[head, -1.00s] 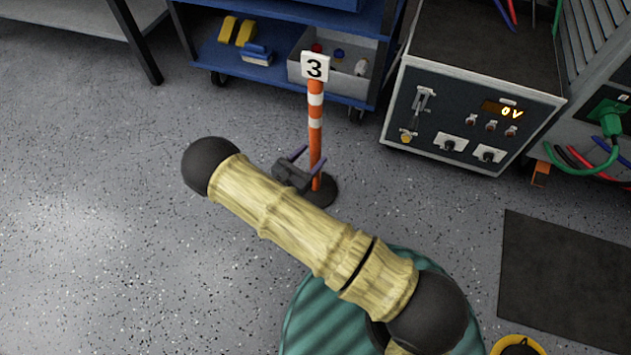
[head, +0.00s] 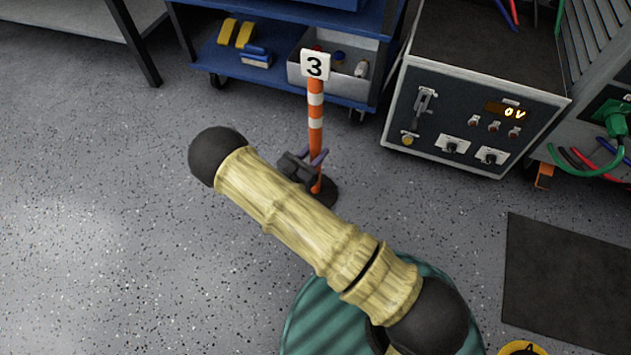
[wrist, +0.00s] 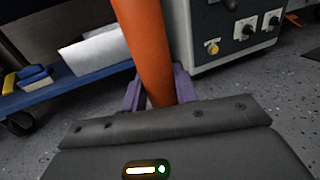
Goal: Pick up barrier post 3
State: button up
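Barrier post 3 (head: 316,125) stands upright on the floor in the head view. It is orange and white striped, with a white "3" plate (head: 316,66) on top and a dark round base (head: 328,193). My gripper (head: 312,158) is at the lower part of the post, its purple fingers on either side of the shaft. In the wrist view the orange shaft (wrist: 145,45) runs down between the fingers (wrist: 159,90), which look pressed against it. My forearm hides part of the base.
A blue cart (head: 275,80) with a grey bin (head: 345,82) stands just behind the post. A control cabinet (head: 455,120) showing "0V" is to the right. A dark mat (head: 565,285) lies at lower right. The floor at left is clear.

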grip_shut()
jog(key=shift+r, duration=0.1)
dwell(0.9)
